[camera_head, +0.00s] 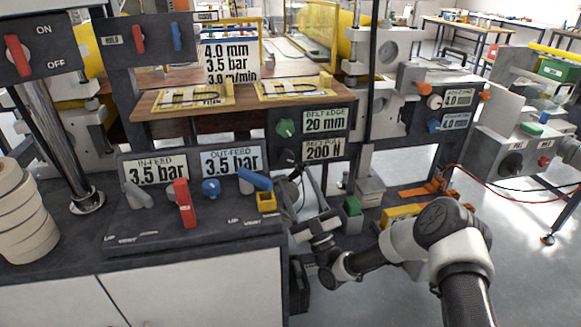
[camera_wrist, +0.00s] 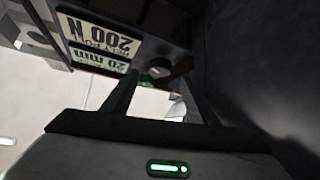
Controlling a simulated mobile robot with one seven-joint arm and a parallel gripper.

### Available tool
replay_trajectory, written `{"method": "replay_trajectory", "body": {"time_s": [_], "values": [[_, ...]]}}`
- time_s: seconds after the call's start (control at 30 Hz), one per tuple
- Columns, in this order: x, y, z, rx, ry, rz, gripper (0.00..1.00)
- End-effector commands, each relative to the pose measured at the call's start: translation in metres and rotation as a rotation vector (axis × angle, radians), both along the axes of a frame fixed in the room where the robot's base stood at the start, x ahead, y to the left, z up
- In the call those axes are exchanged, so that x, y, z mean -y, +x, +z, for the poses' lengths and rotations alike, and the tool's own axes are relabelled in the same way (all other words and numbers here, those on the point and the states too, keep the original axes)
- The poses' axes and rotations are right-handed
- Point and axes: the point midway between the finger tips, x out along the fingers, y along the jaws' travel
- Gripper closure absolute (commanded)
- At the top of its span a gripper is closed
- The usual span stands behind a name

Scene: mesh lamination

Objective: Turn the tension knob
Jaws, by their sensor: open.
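The panel under the machine table has a display reading BELT PULL 200 N (camera_head: 323,149), which also shows upside down in the wrist view (camera_wrist: 98,34). A dark knob (camera_head: 287,157) sits just left of that display, below a green knob (camera_head: 286,128) beside the BELT EDGE 20 mm display (camera_head: 324,120). My gripper (camera_head: 298,174) is below the dark knob, pointing up at the panel. In the wrist view my gripper (camera_wrist: 160,84) is open and empty, its two fingers apart. The dark knob (camera_wrist: 160,72) appears between and beyond the fingertips; contact cannot be told.
A dark console (camera_head: 200,225) with a red lever (camera_head: 184,202), a blue knob (camera_head: 211,187) and a blue lever (camera_head: 256,180) stands close left of my gripper. In the wrist view a dark wall (camera_wrist: 255,60) fills the right side. Grey floor lies to the right.

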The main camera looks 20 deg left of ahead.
Motion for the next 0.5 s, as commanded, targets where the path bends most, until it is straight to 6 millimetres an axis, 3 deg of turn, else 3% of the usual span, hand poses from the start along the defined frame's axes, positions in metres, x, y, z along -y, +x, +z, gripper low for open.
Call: {"method": "replay_trajectory", "body": {"time_s": [0.3,0.5], "values": [[0.044,-0.036,-0.051,-0.003,-0.001,-0.002,0.47],[0.06,-0.05,-0.07,-0.002,0.001,-0.001,0.47]]}}
